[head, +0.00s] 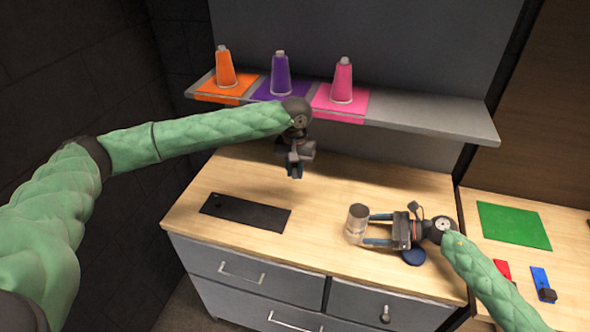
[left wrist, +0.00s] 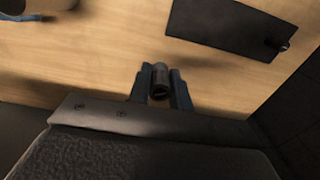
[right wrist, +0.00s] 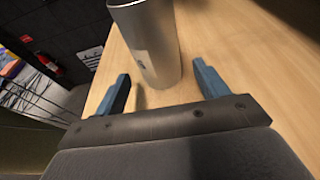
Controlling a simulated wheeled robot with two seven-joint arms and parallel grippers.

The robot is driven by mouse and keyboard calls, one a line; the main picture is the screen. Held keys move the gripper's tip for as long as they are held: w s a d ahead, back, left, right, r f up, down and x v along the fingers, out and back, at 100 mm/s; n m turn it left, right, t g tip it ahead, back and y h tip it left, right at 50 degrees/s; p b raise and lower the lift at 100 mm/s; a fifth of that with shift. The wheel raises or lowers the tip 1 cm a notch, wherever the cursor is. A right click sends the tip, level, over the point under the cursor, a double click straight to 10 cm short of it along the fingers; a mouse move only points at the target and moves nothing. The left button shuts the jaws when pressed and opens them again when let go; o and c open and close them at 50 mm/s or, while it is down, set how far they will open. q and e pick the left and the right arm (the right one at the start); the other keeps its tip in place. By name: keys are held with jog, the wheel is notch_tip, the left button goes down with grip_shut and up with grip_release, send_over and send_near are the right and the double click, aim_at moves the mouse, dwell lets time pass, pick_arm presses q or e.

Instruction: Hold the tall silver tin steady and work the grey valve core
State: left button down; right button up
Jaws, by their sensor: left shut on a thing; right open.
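The tall silver tin (head: 357,222) stands upright on the wooden worktop, right of centre. My right gripper (head: 367,229) lies low and level at its right side, open. In the right wrist view the tin (right wrist: 150,42) stands just ahead of and between the spread blue fingertips (right wrist: 160,88). My left gripper (head: 294,174) points down above the worktop, left of the tin. In the left wrist view its fingers (left wrist: 160,85) are shut on a small dark grey cylinder, which looks like the valve core (left wrist: 160,78). The core is mostly hidden in the head view.
A black mat (head: 255,213) with a small dark knob lies at the left. A dark blue round thing (head: 414,257) lies under my right gripper. A shelf (head: 440,117) behind holds orange, purple and pink cones. A green mat (head: 515,226) and red and blue pieces are at the right.

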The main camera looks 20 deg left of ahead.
aim_at(359, 229)
pick_arm(q)
jog(key=shift+s+b, duration=0.1)
jog(key=shift+b, duration=0.2)
pick_arm(e)
jog(key=shift+a+f, duration=0.25)
jog(key=shift+a, duration=0.3)
pick_arm(q)
jog(key=shift+f+b, duration=0.3)
jog(key=shift+b, duration=0.05)
pick_arm(e)
jog(key=shift+s+a+f, duration=0.1)
jog(key=shift+a, duration=0.25)
pick_arm(q)
jog(key=shift+f+b, duration=0.65)
jog(key=shift+f, duration=0.1)
pick_arm(e)
jog(key=shift+x, duration=1.25)
jog(key=shift+a, duration=0.15)
